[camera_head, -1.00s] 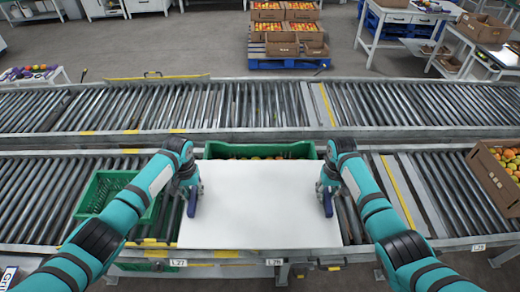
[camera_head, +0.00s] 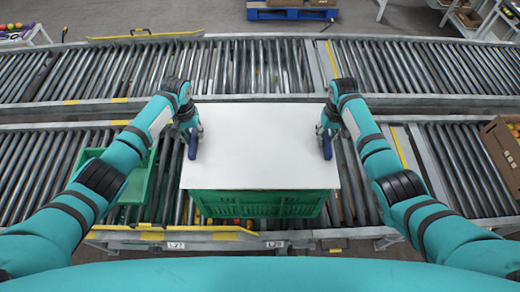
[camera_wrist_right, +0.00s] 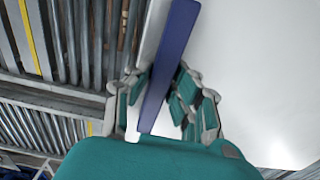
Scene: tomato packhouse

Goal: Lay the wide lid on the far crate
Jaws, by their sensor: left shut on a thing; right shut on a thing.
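The wide white lid (camera_head: 262,145) is level in front of me, and its white surface fills the right of the right wrist view (camera_wrist_right: 262,60). My left gripper (camera_head: 191,138) is shut on the lid's left side. My right gripper (camera_head: 326,138) is shut on its right side, at a dark blue strip (camera_wrist_right: 168,65) between the fingers. A green crate (camera_head: 265,204) stands under the lid; only its near wall shows below the lid's near edge. Its rim and contents are hidden, so I cannot tell whether the lid touches it.
A smaller green crate (camera_head: 137,188) is left of the lid, partly behind my left arm. A brown carton of fruit (camera_head: 503,145) stands at the right. Roller conveyors (camera_head: 430,70) run across the view, and the far one is mostly clear. Some orange fruit shows low by the green crate.

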